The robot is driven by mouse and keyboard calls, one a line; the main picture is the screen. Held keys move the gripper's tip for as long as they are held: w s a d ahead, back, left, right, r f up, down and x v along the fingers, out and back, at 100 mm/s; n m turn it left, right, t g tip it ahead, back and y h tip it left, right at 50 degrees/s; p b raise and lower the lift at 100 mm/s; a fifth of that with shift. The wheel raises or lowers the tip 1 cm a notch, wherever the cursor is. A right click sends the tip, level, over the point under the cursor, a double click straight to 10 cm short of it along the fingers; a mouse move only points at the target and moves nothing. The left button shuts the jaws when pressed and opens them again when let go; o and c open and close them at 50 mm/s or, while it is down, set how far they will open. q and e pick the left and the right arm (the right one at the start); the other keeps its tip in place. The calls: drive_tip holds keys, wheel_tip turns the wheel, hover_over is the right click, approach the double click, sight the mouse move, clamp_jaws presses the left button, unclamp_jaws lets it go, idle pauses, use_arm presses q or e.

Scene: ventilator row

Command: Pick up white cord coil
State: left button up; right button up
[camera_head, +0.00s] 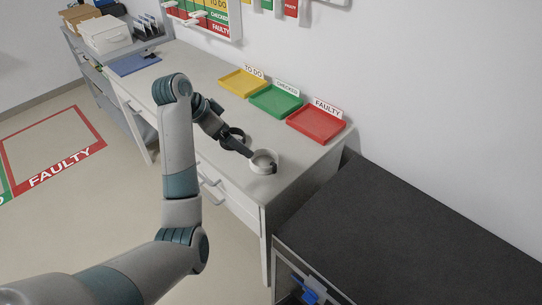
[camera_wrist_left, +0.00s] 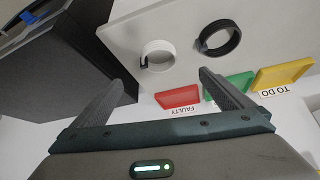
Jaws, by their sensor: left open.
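The white cord coil (camera_head: 264,168) lies on the grey-white worktop near its right end, in front of the trays. In the left wrist view the white coil (camera_wrist_left: 158,46) sits beyond the fingertips, roughly between them, with a dark clip on its side. My left gripper (camera_head: 243,151) is above the worktop, right beside the white coil in the head view. In its wrist view the gripper (camera_wrist_left: 158,80) is open, with nothing between its fingers. Whether it touches the coil cannot be told. My right gripper is not in view.
A black cord coil (camera_head: 229,131) lies just left of the white one, partly behind my arm. Yellow (camera_head: 242,82), green (camera_head: 275,100) and red (camera_head: 316,124) trays line the wall side. A dark-topped cabinet (camera_head: 400,235) stands at the right, past the worktop's end.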

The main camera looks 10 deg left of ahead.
use_arm(q)
drive_tip(key=p+x, duration=0.1)
drive_tip(key=x, duration=1)
drive_tip(key=shift+s, duration=0.1)
drive_tip(key=shift+d+f, duration=0.15)
drive_tip(key=shift+f, duration=0.05)
drive_tip(key=shift+w+f, duration=0.15)
drive_tip(key=shift+w, duration=0.05)
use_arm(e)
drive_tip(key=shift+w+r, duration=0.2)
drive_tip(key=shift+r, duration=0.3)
